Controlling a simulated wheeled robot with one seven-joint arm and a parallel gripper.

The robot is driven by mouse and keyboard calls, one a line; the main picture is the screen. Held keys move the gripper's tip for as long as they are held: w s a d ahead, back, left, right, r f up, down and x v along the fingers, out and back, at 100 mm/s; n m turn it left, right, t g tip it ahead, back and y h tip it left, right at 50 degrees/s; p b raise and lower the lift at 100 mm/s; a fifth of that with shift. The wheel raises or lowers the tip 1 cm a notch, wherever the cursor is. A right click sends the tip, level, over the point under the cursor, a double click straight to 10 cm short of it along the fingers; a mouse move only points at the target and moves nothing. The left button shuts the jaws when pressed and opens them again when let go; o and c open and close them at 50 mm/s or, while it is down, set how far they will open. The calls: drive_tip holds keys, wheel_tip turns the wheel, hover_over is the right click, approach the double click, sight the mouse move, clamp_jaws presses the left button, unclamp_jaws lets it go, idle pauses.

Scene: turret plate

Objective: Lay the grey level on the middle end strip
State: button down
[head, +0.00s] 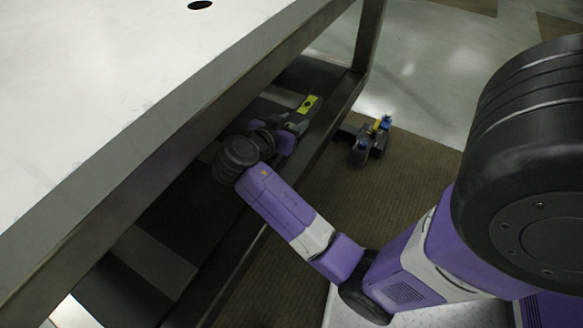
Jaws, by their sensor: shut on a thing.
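My gripper (292,126) is inside the lower shelf under the white table, at the far part of the shelf. It is shut on the grey level, of which a bright yellow-green part with a dark mark (308,104) shows just beyond the fingers. The rest of the level is hard to tell from the grey fingers. Pale strips cross the dark shelf: a far strip (281,97) beside the gripper, one (209,152) partly hidden behind my wrist, and a wide near one (152,262). I cannot tell which is the middle end strip, or whether the level touches the shelf.
The white tabletop (120,80) with a dark round hole (200,5) overhangs the shelf. A dark object with blue and yellow parts (368,143) is on the brown carpet.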

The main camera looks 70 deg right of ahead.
sight(293, 169)
wheel_tip(293, 169, down, 16)
drive_tip(key=b, duration=0.5)
drive_tip(key=shift+f, duration=0.1)
drive_tip(key=shift+f+b, duration=0.3)
drive_tip(key=shift+b, duration=0.15)
drive_tip(key=c, duration=0.8)
unclamp_jaws()
drive_tip(key=shift+c, duration=0.2)
drive_tip(key=shift+a+r+p, duration=0.15)
drive_tip(key=shift+r+p, duration=0.3)
drive_tip(key=p+v, duration=0.2)
drive_tip(key=v, duration=0.9)
drive_tip(key=shift+w+a+p, duration=0.15)
drive_tip(key=shift+a+p, duration=0.2)
